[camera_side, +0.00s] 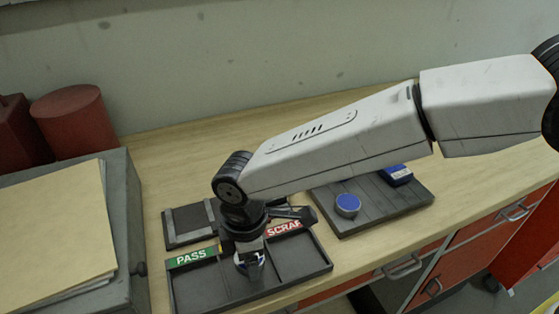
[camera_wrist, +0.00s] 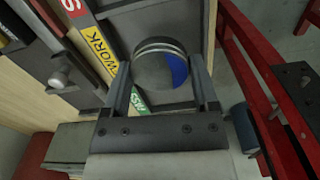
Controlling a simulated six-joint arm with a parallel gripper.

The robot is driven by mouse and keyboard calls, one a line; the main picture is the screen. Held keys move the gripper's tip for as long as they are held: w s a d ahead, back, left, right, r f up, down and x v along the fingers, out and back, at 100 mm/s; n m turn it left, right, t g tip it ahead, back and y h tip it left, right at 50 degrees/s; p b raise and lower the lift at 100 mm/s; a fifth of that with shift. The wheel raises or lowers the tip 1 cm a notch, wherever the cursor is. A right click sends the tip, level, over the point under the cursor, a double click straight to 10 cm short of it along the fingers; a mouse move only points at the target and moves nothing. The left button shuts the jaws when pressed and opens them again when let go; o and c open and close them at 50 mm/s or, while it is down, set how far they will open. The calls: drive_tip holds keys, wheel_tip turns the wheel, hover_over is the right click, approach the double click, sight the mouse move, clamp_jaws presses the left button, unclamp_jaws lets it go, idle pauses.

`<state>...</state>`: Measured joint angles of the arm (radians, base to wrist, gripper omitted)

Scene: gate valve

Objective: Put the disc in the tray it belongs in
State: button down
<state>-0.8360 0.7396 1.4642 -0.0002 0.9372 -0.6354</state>
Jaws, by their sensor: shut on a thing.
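My gripper (camera_side: 248,256) is shut on a round grey metal disc (camera_wrist: 158,68) with a blue patch on its face. In the wrist view the disc sits between the two fingers of my gripper (camera_wrist: 163,80). In the side view my gripper points down over the dark sorting tray (camera_side: 305,270), near its front left part, and mostly hides the disc. The tray has a green PASS label (camera_side: 191,257), a yellow label ending in WORK (camera_wrist: 100,50), largely hidden in the side view, and a red SCRAP label (camera_side: 284,228). I cannot tell which compartment lies exactly under the disc.
A dark board (camera_side: 385,215) at the right holds a blue-topped round piece (camera_side: 347,205) and a blue block (camera_side: 397,175). Another dark fixture (camera_side: 187,222) lies behind the tray. A grey box (camera_side: 122,225) with papers and a red cylinder (camera_side: 75,122) stand at the left.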

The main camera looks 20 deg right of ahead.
drive_tip(key=shift+w+a+f, duration=0.1)
drive_tip(key=shift+w+f, duration=0.05)
drive_tip(key=shift+f, duration=1.5)
drive_tip(key=shift+f, duration=0.15)
unclamp_jaws()
wheel_tip(320, 180, up, 12)
drive_tip(key=shift+r, duration=0.1)
